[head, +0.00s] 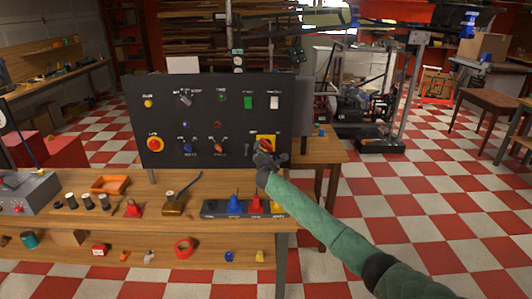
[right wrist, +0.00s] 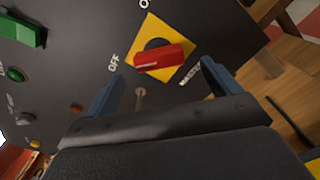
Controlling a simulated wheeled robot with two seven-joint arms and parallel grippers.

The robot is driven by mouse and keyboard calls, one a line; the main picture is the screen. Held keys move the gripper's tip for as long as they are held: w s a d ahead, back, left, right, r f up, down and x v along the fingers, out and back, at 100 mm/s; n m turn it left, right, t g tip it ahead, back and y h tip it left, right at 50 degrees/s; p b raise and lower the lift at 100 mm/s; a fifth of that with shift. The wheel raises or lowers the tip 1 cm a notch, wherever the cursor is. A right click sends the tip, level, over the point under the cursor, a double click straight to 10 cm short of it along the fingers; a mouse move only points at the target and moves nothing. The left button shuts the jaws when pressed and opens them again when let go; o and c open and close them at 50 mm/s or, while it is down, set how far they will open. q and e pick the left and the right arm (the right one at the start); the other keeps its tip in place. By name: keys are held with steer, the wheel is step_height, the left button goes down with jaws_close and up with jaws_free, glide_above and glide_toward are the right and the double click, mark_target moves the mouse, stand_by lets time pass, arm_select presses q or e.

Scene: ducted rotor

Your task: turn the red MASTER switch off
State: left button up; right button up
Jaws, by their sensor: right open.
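The red MASTER switch (right wrist: 165,56) is a red bar handle on a dark hub over a yellow square plate (right wrist: 178,73). In the right wrist view the bar lies nearly level, and its left end, with a pale line, points toward the word OFF. The start of another word shows above the plate. In the head view the yellow plate (head: 272,140) is at the panel's lower right, and my gripper partly hides the switch. My right gripper (head: 268,158) is open in front of the panel. Its fingers (right wrist: 160,80) are spread below the handle, apart from it. My left gripper is not in view.
Open checkered floor lies right.

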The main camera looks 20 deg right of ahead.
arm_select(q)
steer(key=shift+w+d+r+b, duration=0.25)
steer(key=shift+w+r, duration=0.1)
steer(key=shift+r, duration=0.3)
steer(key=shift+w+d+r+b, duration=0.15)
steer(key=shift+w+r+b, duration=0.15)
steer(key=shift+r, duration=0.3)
arm_select(e)
steer(key=shift+v, duration=2.1)
